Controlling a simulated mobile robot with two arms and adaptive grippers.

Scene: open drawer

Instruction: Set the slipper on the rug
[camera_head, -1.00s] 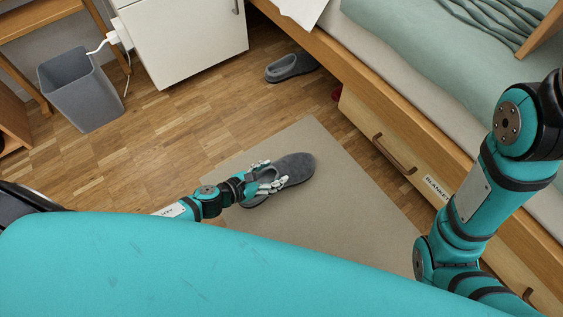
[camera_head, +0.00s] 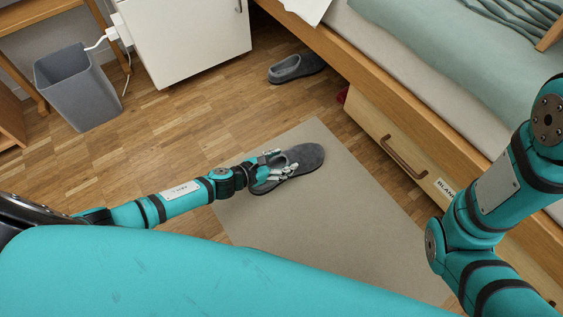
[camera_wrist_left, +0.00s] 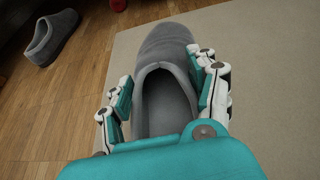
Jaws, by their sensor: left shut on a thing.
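A grey slipper (camera_head: 303,158) is over the beige rug (camera_head: 335,225), near the rug's upper left edge. My left gripper (camera_head: 275,165) is shut on its heel opening. In the left wrist view the slipper (camera_wrist_left: 165,50) points away from me between the fingers of the left gripper (camera_wrist_left: 160,95). Whether its sole touches the rug I cannot tell. A second grey slipper (camera_head: 297,67) lies on the wood floor beside the bed; it also shows in the left wrist view (camera_wrist_left: 52,37). My right gripper is out of view; only my right arm shows.
The bed with a wooden drawer (camera_head: 395,140) and its handle (camera_head: 403,157) borders the rug on the right. A grey bin (camera_head: 78,90) and a white cabinet (camera_head: 190,40) stand at the upper left. The wood floor (camera_head: 160,140) between is clear.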

